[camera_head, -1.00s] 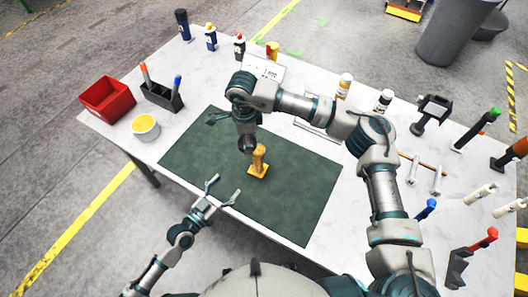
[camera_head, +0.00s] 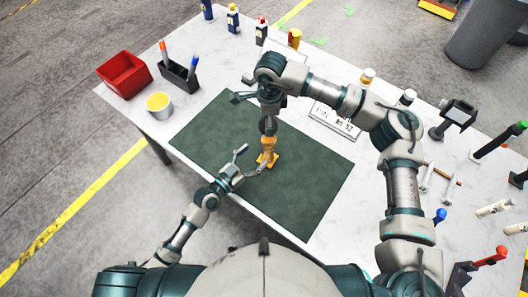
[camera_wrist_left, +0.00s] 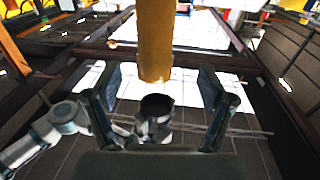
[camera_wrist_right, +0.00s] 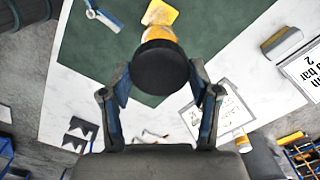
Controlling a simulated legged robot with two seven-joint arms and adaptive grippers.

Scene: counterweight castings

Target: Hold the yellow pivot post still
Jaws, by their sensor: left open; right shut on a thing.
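The yellow pivot post (camera_head: 268,147) stands on its yellow base on the green mat (camera_head: 312,183). My left gripper (camera_head: 252,162) is open beside the post, low near the base. In the left wrist view the post (camera_wrist_left: 155,38) shows between the two spread fingers, with gaps on both sides. My right gripper (camera_wrist_right: 160,80) is shut on a dark round piece (camera_wrist_right: 159,66), held above the post. The piece hides part of the post in the right wrist view. I cannot tell whether piece and post touch.
A red bin (camera_head: 125,74), a pen holder (camera_head: 180,76) and a yellow-topped pot (camera_head: 160,106) stand at the table's left. A sign (camera_head: 335,120) and several tools lie to the right. The mat's right part is clear.

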